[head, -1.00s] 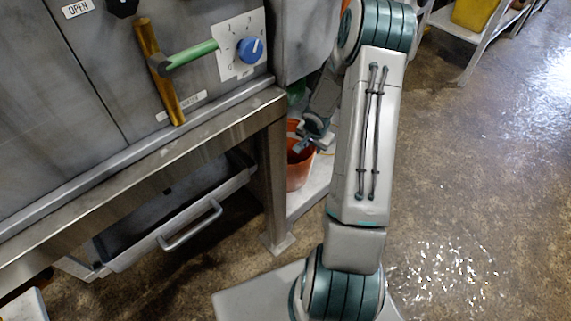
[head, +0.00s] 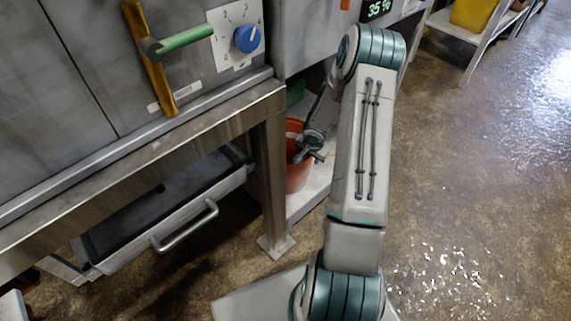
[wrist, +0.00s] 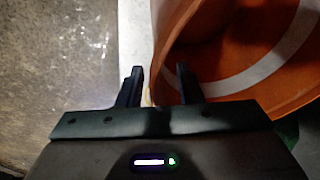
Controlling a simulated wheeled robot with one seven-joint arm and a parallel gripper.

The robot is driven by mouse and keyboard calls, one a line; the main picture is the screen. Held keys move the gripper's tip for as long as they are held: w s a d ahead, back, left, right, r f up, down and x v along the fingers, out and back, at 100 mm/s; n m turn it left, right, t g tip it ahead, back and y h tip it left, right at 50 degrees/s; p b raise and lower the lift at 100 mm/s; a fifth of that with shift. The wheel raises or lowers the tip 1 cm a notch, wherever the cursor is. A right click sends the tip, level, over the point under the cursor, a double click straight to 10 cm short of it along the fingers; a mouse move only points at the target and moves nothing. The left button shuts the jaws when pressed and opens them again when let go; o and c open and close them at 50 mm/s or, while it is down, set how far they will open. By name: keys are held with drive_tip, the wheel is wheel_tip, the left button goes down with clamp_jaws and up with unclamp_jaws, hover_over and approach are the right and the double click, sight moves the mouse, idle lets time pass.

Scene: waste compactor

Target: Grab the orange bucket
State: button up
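The orange bucket (head: 298,172) stands on a low pale shelf under the compactor, right of the metal table leg. My arm hides part of its right side in the head view. In the wrist view the bucket (wrist: 275,88) fills the upper right, and a pale band runs round its inside. My gripper (head: 308,157) is at the bucket's near right rim. In the wrist view my gripper (wrist: 158,85) is open, with the rim's left edge between the two fingers. The right finger overlaps the bucket's opening and the left finger lies outside it. I cannot tell whether either finger touches the wall.
The table leg (head: 270,190) stands just left of the bucket. A drawer with a handle (head: 185,228) is under the table at left. A green thing (head: 295,92) is behind the bucket. A shelf with a yellow bin (head: 474,14) is at far right. The wet floor at right is clear.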

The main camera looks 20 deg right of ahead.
clamp_jaws()
drive_tip(key=shift+r, duration=0.1)
idle(1.2)
